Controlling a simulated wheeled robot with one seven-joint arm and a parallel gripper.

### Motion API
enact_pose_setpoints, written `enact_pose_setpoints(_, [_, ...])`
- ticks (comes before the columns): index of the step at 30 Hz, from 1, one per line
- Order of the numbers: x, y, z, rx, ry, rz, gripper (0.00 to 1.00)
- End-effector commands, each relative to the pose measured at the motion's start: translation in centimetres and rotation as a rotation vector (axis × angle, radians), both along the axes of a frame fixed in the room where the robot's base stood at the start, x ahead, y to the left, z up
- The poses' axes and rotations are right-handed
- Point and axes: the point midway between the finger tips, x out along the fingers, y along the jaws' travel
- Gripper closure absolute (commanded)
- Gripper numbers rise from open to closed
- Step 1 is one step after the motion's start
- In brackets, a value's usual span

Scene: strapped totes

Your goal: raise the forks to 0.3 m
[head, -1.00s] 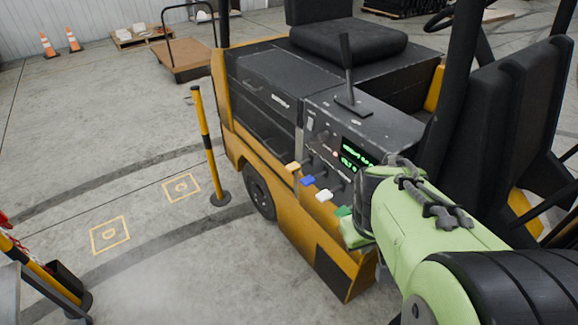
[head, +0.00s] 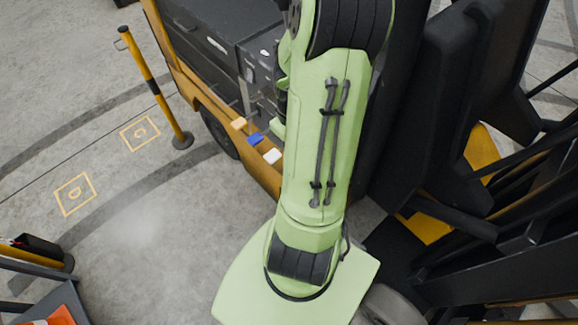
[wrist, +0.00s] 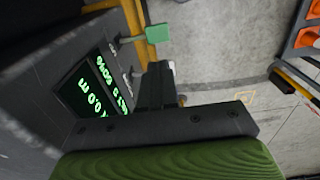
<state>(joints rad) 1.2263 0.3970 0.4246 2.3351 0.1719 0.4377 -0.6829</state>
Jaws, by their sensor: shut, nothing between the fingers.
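The yellow and black forklift (head: 190,75) fills the upper middle of the head view. Its lever row shows an orange knob (head: 238,123), a blue knob (head: 255,138) and a white knob (head: 272,156). My arm covers the rest of the row there. In the wrist view a green knob (wrist: 158,33) on a thin lever stands just beyond my gripper (wrist: 158,70), apart from it in the picture. My gripper is shut and empty. The display (wrist: 98,85) shows green digits, sideways; one line looks like 0.0 m. The forks are not clearly visible.
A yellow-black post (head: 155,88) stands left of the forklift, near floor squares marked C (head: 140,133) and D (head: 75,194). Dark mast parts (head: 480,240) fill the right side. An orange item (head: 60,315) sits at the lower left.

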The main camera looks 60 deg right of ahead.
Motion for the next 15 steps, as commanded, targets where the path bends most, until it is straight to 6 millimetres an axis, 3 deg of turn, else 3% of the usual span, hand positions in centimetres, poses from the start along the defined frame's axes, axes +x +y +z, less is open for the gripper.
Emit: enact_pose_setpoints(15, [0.0, 0.3, -10.5, 0.008, 0.001, 0.001, 1.00])
